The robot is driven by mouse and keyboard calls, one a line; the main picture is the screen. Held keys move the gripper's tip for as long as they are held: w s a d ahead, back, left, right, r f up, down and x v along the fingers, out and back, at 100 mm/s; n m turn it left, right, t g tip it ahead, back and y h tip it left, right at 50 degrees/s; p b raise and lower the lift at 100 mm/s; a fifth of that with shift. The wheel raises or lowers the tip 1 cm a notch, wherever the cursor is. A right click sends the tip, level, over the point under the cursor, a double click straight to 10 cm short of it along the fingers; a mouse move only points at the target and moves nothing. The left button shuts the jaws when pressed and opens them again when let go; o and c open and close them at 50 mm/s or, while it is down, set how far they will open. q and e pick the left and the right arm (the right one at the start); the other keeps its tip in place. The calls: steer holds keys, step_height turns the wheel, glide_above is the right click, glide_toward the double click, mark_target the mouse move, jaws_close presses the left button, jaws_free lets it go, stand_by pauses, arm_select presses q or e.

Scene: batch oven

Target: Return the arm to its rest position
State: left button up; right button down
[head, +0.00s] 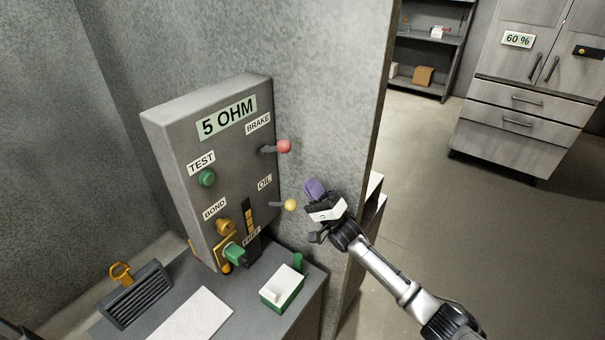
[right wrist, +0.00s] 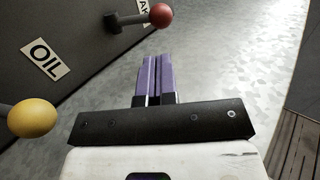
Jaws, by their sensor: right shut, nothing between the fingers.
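My right gripper (head: 314,187) has purple fingers and is to the right of the grey control panel (head: 174,138), near the yellow-knobbed OIL lever (head: 290,205). Its fingers are shut and empty, as the right wrist view (right wrist: 157,78) also shows. In that view the yellow knob (right wrist: 34,118) is at the left, apart from the fingers, and the red knob (right wrist: 161,15) of the BRAKE lever is beyond the fingertips. In the head view the red knob (head: 284,146) is above the gripper. My left gripper is not in view.
A grey bench below the panel carries a green box (head: 283,289) with a white top, a white sheet (head: 190,316) and a black slotted rack (head: 136,294). A wall edge (head: 374,110) stands close behind my right arm. Open floor lies to the right, before a drawer cabinet (head: 520,105).

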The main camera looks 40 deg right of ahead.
steer(key=v, duration=0.5)
steer(key=shift+f+b, duration=0.2)
steer(key=shift+b, duration=0.2)
